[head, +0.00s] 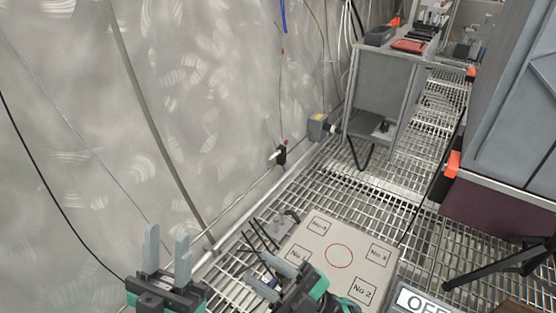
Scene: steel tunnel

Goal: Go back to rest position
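My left gripper (167,238) is at the bottom left, with its two grey fingers pointing up and apart. It is open, and only the wall shows between the fingers. My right gripper (257,268) is at the bottom centre, tilted toward the left. Its two grey fingers are apart with nothing visible between them. It is over the near left edge of a beige board (315,248) with a red circle and numbered boxes, and hides part of that board. I cannot tell whether it touches the board.
A metal wall (200,90) runs along the left. The floor is steel grating (390,185). A grey cabinet (378,95) with items on top stands at the back. A large grey case (515,110) is on the right. An "OFF" sign (425,300) is at the bottom right.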

